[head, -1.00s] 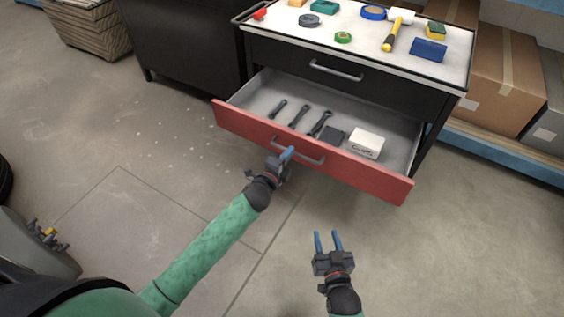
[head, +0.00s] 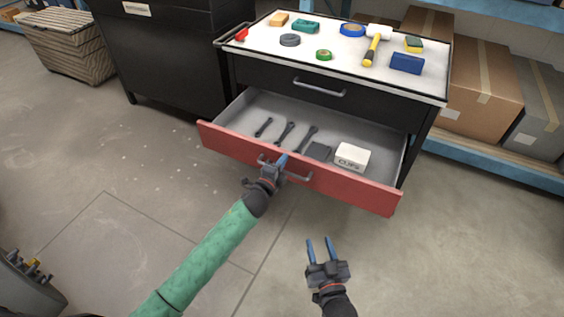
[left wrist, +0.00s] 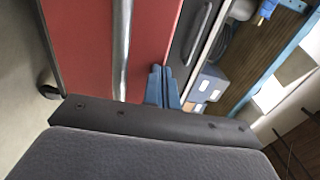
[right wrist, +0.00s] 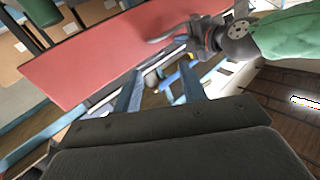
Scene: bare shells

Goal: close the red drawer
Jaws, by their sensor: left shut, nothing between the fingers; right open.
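The red drawer (head: 345,186) of the black tool cabinet is pulled out. It holds several dark wrenches, a dark grey block and a white box marked CLIPS (head: 352,157). My left gripper (head: 281,162) is shut and empty, its fingertips at the red front beside the metal handle (head: 300,176); I cannot tell whether they touch. In the left wrist view the shut blue fingers (left wrist: 163,88) are beside the handle bar (left wrist: 121,45). My right gripper (head: 321,243) is open and empty, lower and in front of the drawer. The red front also shows in the right wrist view (right wrist: 90,60).
A closed black drawer (head: 320,85) is above the red one. Cardboard boxes (head: 480,90) stand on a shelf at right. The floor in front is clear.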

